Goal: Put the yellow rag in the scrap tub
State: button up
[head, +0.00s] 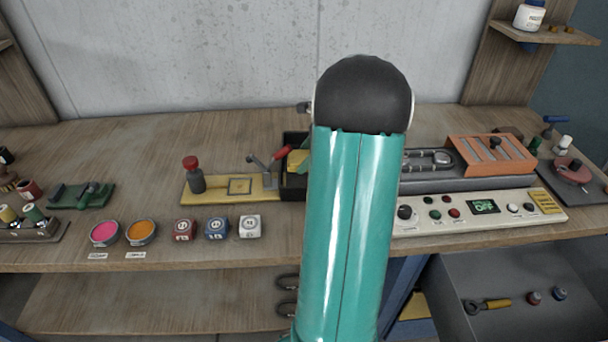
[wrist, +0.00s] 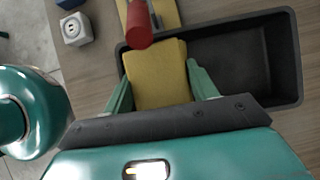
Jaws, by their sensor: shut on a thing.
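The yellow rag (wrist: 158,75) is a flat, blocky yellow piece between my gripper's two green fingers (wrist: 160,84) in the wrist view, and my gripper is shut on it. The black scrap tub (wrist: 297,75) is an open dark tray, with the rag over its left end. Its visible floor to the right is bare. I cannot tell whether the rag touches the tub.
A red-handled lever (head: 281,152) on a yellow plate (head: 215,190) stands just left of the tub, its handle (wrist: 140,25) close by the rag. A white control panel (head: 480,210) lies to the right. Dice and paint tins line the bench front.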

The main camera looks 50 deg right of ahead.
aim_at(297, 183)
jog(key=shift+w+d+f, duration=0.1)
jog(key=shift+w+f, duration=0.15)
jog(key=shift+f, duration=3.25)
jog(key=shift+f, duration=0.1)
jog(key=o, duration=0.9)
jog(key=shift+o, duration=0.2)
jog(key=v, duration=1.2)
